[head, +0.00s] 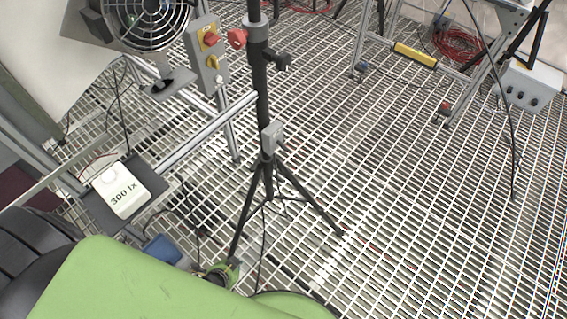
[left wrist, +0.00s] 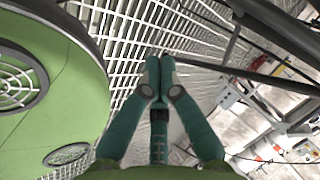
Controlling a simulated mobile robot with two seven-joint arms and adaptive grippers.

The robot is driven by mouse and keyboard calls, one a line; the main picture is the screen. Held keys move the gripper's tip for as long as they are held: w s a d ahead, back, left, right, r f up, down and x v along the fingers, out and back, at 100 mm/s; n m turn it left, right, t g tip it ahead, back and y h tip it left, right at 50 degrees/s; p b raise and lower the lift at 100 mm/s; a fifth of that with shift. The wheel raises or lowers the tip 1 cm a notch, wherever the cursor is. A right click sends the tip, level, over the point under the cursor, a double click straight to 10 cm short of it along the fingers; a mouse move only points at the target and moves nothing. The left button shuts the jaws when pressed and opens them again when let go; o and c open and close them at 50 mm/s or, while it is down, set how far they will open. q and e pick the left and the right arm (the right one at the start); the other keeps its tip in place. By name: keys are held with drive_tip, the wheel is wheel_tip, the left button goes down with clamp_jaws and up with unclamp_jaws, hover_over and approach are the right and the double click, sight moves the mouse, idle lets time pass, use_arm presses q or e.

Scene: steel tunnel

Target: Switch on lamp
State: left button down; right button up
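A black tripod stand (head: 261,95) stands upright on the grating, and its top runs out of the head view, so no lamp head shows. A small grey box (head: 272,138) is fixed low on its pole, above the spread legs. My right gripper is in neither view.
A fan (head: 147,20) stands at the upper left. A white block marked "300 lx" (head: 122,190) sits on a dark plate. A metal rail (head: 208,130) runs towards the tripod. Cables lie around its legs. A metal frame (head: 475,70) stands upper right. Grating at lower right is clear.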

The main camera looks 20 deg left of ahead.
use_arm(q)
drive_tip(key=w+a+r+m+t+b, duration=0.25)
drive_tip(key=w+m+t+b, duration=0.45)
drive_tip(key=w, duration=0.6)
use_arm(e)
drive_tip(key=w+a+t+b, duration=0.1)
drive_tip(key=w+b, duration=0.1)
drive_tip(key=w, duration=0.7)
use_arm(q)
drive_tip(key=m+t+h+b, duration=0.5)
drive_tip(key=m+h+b, duration=0.5)
drive_tip(key=m, duration=1.9)
approach(282, 146)
drive_tip(key=f, duration=0.3)
drive_tip(key=shift+d+f+y+b, duration=0.15)
drive_tip(key=shift+d+y+b, duration=0.15)
drive_tip(key=shift+b, duration=0.1)
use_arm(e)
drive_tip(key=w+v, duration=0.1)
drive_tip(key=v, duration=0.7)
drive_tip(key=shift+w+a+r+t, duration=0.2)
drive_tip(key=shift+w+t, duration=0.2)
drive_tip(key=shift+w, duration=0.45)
